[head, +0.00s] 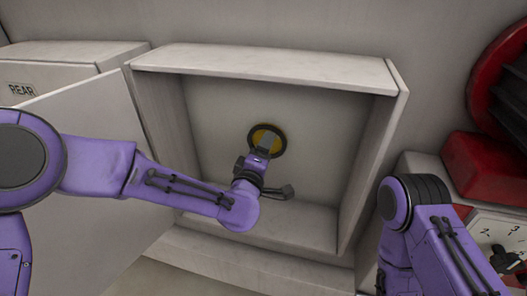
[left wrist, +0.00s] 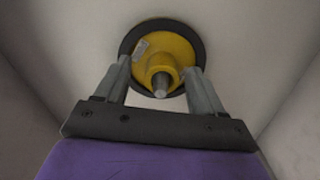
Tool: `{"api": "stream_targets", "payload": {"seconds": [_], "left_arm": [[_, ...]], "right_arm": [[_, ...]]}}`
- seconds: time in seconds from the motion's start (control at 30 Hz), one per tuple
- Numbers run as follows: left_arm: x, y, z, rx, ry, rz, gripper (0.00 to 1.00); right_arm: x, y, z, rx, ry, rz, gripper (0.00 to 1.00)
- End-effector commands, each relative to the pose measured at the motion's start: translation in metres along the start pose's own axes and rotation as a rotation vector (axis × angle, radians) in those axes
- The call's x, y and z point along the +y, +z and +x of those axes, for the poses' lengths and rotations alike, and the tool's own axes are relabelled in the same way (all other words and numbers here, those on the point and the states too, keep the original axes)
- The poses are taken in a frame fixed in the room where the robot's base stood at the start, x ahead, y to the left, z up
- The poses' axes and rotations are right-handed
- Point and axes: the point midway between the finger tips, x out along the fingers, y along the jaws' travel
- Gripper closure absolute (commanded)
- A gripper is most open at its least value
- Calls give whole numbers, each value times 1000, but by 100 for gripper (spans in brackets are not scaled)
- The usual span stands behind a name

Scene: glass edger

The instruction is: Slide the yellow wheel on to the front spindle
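The yellow wheel (head: 266,131), with a dark rim, stands against the back wall of the open cabinet in the head view. In the left wrist view the wheel (left wrist: 178,38) faces me, and the grey tip of the spindle (left wrist: 161,90) sticks out through its yellow hub. My left gripper (head: 264,146) is inside the cabinet in front of the wheel and partly covers it. Its fingers (left wrist: 160,66) stand wide apart on both sides of the hub, with a visible gap to it.
The cabinet's walls (head: 367,165) enclose my left gripper on both sides. An open pale door panel (head: 90,112) is at the left, by a box with a REAR label (head: 21,89). A red machine part (head: 485,168) and a dial (head: 486,231) are at the right.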

Motion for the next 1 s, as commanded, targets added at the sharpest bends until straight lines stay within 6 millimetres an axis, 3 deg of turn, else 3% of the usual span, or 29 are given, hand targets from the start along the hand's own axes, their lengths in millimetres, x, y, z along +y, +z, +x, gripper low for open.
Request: {"api": "stream_targets", "payload": {"seconds": [0.17, 0.4, 0.6, 1.0], "left_arm": [[-4, 1, -13, -2, -2, 1, 31], [-4, 1, -69, -2, 1, 0, 31], [-2, 1, -101, -1, 2, 0, 31], [0, 0, -106, 0, 1, 0, 31]], "right_arm": [[-1, 3, 8, 0, 0, 0, 31], [-3, 13, 32, 0, 0, 0, 31], [-4, 16, 39, 0, 0, 0, 31], [-4, 16, 39, 0, 0, 0, 31]]}}
